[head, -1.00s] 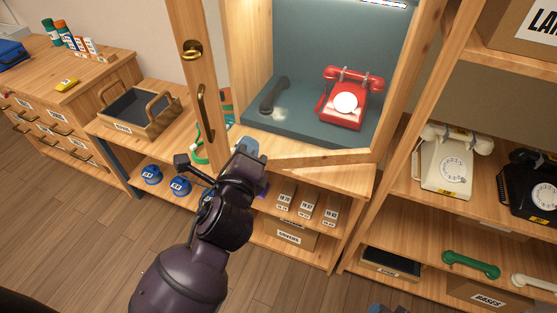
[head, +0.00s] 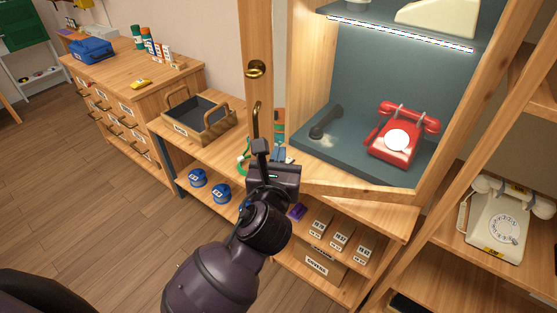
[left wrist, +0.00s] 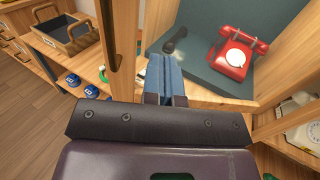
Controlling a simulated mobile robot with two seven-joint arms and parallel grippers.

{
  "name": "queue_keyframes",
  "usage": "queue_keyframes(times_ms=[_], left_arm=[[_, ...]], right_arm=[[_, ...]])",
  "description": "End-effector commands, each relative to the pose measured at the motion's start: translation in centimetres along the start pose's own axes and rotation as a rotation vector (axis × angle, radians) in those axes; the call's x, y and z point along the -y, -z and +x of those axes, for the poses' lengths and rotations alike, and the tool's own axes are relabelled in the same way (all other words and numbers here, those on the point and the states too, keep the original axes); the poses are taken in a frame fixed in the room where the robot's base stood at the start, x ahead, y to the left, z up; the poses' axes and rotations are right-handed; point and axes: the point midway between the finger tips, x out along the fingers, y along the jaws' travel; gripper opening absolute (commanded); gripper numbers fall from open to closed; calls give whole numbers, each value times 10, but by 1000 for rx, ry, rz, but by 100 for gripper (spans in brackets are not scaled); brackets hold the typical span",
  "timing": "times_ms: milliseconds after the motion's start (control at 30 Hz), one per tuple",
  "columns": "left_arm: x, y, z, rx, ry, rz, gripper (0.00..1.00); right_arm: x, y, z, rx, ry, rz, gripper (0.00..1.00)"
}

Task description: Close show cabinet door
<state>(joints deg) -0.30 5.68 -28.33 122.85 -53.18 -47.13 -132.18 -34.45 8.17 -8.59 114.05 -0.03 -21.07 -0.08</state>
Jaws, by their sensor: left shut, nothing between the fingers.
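The show cabinet door (head: 257,30) stands open, its wooden stile upright in front of the cabinet (head: 306,60). It carries a brass lock (head: 255,69) and a brass handle (head: 256,118). The handle also shows in the left wrist view (left wrist: 114,48). Inside the cabinet sit a red dial phone (head: 397,140) and a dark handset (head: 324,122). My left gripper (head: 277,155) is shut and empty, just below the handle in the head view. In the left wrist view its blue fingertips (left wrist: 163,72) lie right of the handle; contact with the door cannot be told. My right gripper is out of view.
A wooden tray (head: 206,134) stands on the low bench left of the cabinet, with blue round items (head: 198,178) below. Small boxes (head: 340,238) fill the shelf under the cabinet. A shelf with a cream phone (head: 497,222) stands to the right. Floor at left is clear.

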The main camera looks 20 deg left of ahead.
Motion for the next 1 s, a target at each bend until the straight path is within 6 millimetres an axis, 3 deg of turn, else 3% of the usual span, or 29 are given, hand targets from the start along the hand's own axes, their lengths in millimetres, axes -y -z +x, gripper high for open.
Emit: queue_keyframes(times_ms=[300,500,700,1000], left_arm=[[1,0,58,1,1,-2,0],[1,0,85,0,1,-4,0],[1,0,99,-1,1,-3,0],[0,0,102,-1,1,-3,0]], right_arm=[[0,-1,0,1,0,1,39],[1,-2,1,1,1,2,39],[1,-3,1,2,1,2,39],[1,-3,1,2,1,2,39]])
